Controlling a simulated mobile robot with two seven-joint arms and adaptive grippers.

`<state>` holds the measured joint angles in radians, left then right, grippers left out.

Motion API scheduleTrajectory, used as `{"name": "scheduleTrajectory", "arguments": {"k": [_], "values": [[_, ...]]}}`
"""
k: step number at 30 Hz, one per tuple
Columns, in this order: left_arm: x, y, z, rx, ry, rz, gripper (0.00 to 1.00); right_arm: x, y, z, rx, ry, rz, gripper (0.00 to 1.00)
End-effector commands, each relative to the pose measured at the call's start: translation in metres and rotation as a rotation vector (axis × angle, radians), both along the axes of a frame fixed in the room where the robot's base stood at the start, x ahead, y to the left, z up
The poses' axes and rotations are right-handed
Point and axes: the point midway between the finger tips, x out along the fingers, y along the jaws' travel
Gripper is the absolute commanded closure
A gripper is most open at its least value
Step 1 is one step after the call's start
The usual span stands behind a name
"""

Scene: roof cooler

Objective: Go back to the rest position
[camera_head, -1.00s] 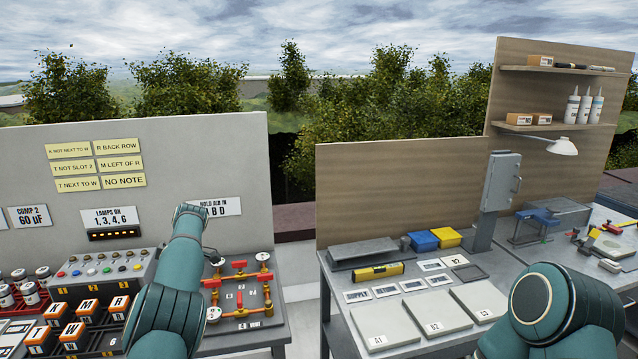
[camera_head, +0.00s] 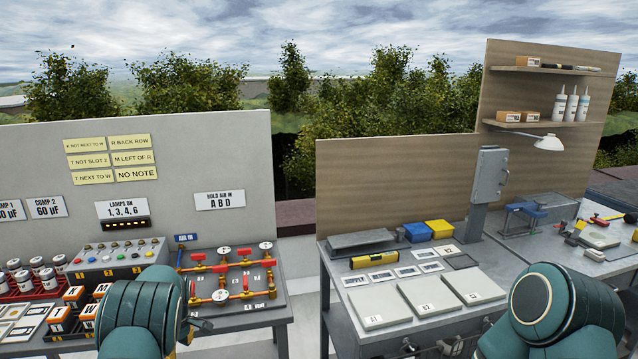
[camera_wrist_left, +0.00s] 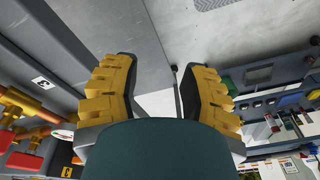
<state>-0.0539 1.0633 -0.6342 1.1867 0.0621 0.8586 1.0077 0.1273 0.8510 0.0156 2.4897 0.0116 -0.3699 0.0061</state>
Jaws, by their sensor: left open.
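My left gripper (camera_wrist_left: 160,88) shows in the left wrist view with its two yellow-padded fingers spread apart. Nothing is between them but the grey ground and a thin dark post beyond. My right arm (camera_head: 543,310) is bent at the bottom right, in front of the right bench. My right gripper is not in view.
The left bench carries a valve board (camera_head: 235,283) with red handles, a button panel (camera_head: 117,262) and orange-framed letter blocks (camera_head: 75,293). The right bench holds pale plates (camera_head: 380,307), a yellow level (camera_head: 375,262) and small bins (camera_head: 418,232). A gap separates the benches.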

Motion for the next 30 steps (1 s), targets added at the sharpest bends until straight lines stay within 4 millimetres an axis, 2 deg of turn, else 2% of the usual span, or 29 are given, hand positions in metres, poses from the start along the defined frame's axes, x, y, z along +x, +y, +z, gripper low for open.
{"name": "scheduleTrajectory", "arguments": {"k": [1,6,9,12,17,21,25,30], "values": [[-0.016,-0.010,-0.022,-0.037,0.009,-0.055,0.56,0.000,0.000,0.000,0.000,0.000,0.000,0.53],[-0.067,-0.059,-0.078,-0.139,-0.005,-0.276,0.56,0.000,0.000,-0.001,0.000,0.000,0.000,0.53],[-0.101,-0.093,-0.099,-0.190,-0.025,-0.412,0.56,0.000,0.000,-0.001,0.000,0.000,0.000,0.53],[-0.137,-0.132,-0.112,-0.238,-0.054,-0.553,0.56,0.000,0.000,-0.001,0.000,0.001,0.000,0.53],[-0.199,-0.193,-0.115,-0.300,-0.118,-0.782,0.56,0.000,0.000,-0.001,0.000,0.001,0.000,0.53],[-0.248,-0.236,-0.102,-0.332,-0.183,-0.963,0.56,0.000,0.000,-0.002,0.000,0.001,0.000,0.53],[-0.281,-0.260,-0.089,-0.344,-0.232,-1.079,0.56,0.000,0.000,-0.002,0.000,0.001,0.000,0.53],[-0.298,-0.271,-0.081,-0.347,-0.260,-1.144,0.56,0.000,0.000,-0.002,0.000,0.001,0.001,0.53]]}}
